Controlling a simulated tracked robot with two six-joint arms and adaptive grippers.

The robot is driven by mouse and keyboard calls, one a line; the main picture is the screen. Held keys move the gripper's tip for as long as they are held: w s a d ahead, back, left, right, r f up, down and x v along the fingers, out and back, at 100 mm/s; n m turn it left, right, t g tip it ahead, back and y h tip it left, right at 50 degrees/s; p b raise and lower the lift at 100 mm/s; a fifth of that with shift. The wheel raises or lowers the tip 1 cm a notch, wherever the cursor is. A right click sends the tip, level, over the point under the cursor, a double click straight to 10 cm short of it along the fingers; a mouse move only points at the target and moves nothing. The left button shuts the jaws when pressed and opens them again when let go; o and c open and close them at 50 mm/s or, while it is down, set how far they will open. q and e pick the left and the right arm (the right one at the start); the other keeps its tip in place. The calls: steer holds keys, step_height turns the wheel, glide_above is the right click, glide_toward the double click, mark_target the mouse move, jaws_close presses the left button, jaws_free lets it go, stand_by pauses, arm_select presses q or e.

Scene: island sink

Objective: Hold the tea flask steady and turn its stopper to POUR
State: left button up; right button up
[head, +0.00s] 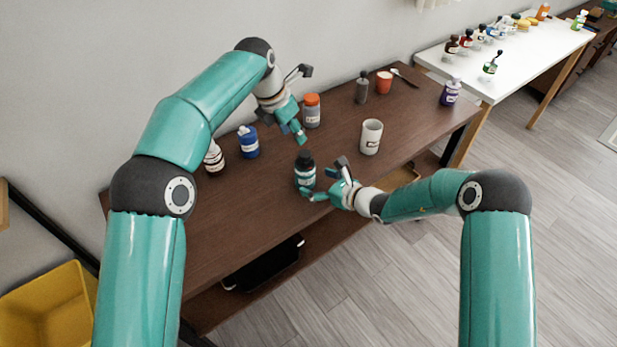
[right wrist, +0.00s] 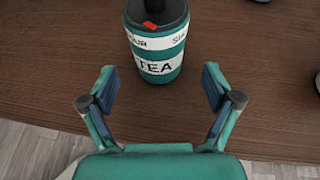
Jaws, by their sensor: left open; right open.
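The tea flask (head: 306,178) stands upright on the brown table, teal with white bands and a black stopper (head: 304,158). In the right wrist view the flask (right wrist: 156,67) reads TEA. The stopper there (right wrist: 160,10) is cut off by the top edge; its red mark (right wrist: 151,26) lies between two partly visible words, one ending like POUR at left, one starting SH at right. My right gripper (head: 324,177) is open beside the flask, its fingers short of it in the wrist view (right wrist: 158,88). My left gripper (head: 303,105) is open and empty, above and behind the flask.
A white mug (head: 371,137) stands to the flask's right. An orange-lidded jar (head: 312,112) is close behind my left gripper. A blue bottle (head: 248,143) and a striped jar (head: 214,158) stand at left. The table's front left is clear.

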mark_target(305, 177)
steer(key=shift+x, duration=2.75)
steer(key=c, duration=1.3)
steer(key=o, duration=0.5)
steer(key=shift+c, duration=0.2)
steer(key=c, duration=0.5)
